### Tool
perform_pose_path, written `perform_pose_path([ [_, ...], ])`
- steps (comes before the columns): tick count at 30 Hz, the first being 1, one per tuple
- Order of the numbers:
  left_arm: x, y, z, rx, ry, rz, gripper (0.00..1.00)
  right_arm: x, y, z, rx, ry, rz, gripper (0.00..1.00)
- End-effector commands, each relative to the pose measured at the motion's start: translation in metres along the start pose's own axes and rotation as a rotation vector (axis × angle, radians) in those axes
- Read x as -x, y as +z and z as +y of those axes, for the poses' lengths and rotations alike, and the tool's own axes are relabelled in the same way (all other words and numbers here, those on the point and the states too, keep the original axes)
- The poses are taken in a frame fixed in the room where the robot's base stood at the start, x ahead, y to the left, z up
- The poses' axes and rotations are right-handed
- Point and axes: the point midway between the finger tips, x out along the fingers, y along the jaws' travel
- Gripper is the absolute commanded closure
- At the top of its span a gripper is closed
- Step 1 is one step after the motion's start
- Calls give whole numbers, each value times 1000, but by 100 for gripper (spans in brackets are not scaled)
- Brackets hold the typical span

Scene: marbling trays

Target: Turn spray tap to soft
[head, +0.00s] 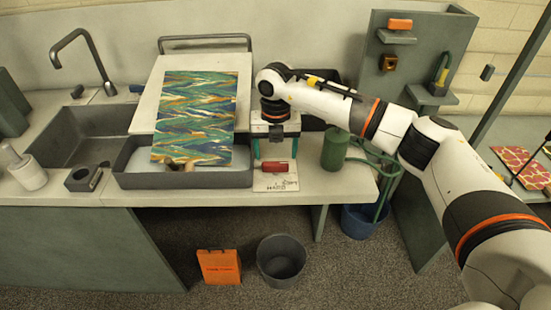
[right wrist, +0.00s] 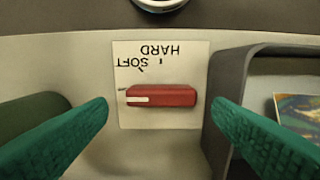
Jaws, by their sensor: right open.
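The spray tap is a red bar handle (head: 279,168) on a pale square plate (head: 268,185) at the counter's front, right of the grey tray. In the right wrist view the handle (right wrist: 165,96) lies crosswise on the plate (right wrist: 150,120), its white-marked end to the left. The words SOFT and HARD show upside down above it, SOFT further left. My right gripper (head: 275,157) points down over the tap. Its green fingers are open, one on each side of the handle, apart from it; their exact height is hard to tell. My left gripper is out of view.
The grey tray (head: 185,181) with a marbled sheet (head: 195,110) on a sloped board stands close left of the tap. A green cylinder (head: 335,149) stands close right. A sink (head: 80,140) lies further left. A bucket (head: 281,258) and orange sign (head: 218,266) are on the floor.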

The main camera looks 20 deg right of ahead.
Motion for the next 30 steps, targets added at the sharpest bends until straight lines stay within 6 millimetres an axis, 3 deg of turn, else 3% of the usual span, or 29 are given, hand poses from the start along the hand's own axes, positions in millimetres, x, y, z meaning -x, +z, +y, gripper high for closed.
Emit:
perform_pose_path([
  [3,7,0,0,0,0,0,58,-20,1,0,-1,1,-4,25],
  [9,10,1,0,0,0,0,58,-42,0,-1,1,-1,-2,25],
  [20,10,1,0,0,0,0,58,-47,0,-1,1,-2,0,25],
  [26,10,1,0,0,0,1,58,-47,0,-1,1,-2,0,57],
  [30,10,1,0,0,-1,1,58,-47,0,-1,-4,-2,0,57],
])
